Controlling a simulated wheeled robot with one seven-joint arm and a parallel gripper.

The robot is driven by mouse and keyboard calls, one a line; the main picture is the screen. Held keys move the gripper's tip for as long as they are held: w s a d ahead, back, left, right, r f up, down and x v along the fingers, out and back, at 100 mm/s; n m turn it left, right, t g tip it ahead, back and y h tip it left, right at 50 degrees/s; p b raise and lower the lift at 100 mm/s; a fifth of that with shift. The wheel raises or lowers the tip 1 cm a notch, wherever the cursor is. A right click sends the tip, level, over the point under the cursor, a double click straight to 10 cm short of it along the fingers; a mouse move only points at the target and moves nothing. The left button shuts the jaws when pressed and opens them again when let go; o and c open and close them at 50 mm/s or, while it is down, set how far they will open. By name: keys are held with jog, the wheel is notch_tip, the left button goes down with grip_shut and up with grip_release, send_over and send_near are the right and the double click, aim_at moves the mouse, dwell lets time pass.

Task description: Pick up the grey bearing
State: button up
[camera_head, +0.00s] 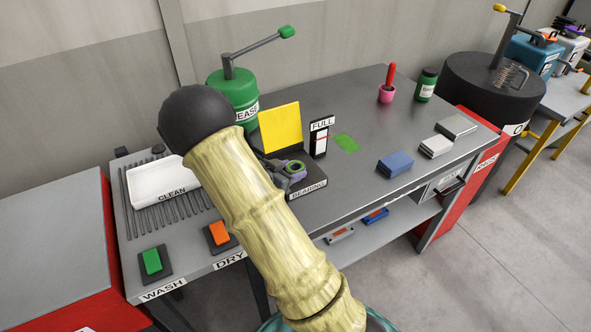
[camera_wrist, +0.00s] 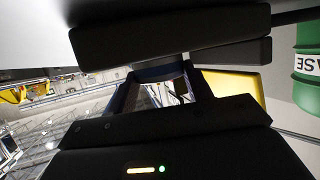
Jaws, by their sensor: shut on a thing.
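The grey bearing (camera_head: 294,169), a small ring with green inside its opening, is at the black stand (camera_head: 313,186) labelled BEARING in the head view. My gripper (camera_head: 284,172) is at this ring, partly hidden behind my pale, sleeved arm, and is shut on it. Whether the ring touches the stand cannot be told. In the wrist view my gripper (camera_wrist: 165,75) shows as dark blocks across the middle. The bearing cannot be made out there.
A yellow panel (camera_head: 280,128) and a FULL gauge (camera_head: 319,139) stand behind the bearing. A green grease pump (camera_head: 236,96) is behind my arm. A white CLEAN tray (camera_head: 165,182) lies left. A blue block (camera_head: 395,164) lies right, with free tabletop between.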

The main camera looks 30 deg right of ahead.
aim_at(291, 171)
notch_tip(291, 171, up, 10)
jog(key=shift+p, duration=0.45)
